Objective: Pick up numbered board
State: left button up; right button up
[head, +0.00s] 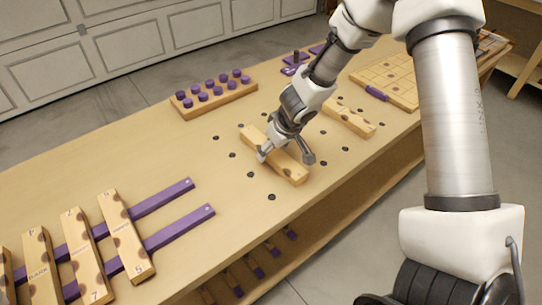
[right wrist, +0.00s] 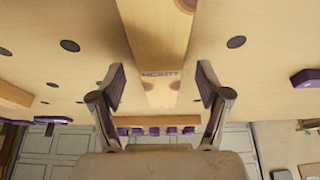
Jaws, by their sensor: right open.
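A light wooden board (head: 290,169) with dark round spots lies on the bench under my right gripper (head: 285,156). In the right wrist view the board (right wrist: 155,35) runs between the two fingers of the right gripper (right wrist: 160,84). Purple lettering shows on its face; I cannot read a number there. The right gripper is open, with one finger on each side of the board; I cannot tell whether either touches it. My left gripper is not in view.
Several similar marked boards (head: 125,235) lie across purple rails (head: 165,199) at the left. A peg block (head: 215,95) with purple knobs stands behind. Another board (head: 349,117) and a gridded tray (head: 390,80) lie to the right. Bench holes surround the board.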

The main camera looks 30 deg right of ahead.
jog(key=shift+x, duration=0.9)
jog(key=shift+r, duration=0.25)
jog(key=shift+s+r, duration=0.1)
jog(key=shift+s, duration=0.05)
jog(key=c, duration=1.3)
jog(key=shift+c, duration=0.2)
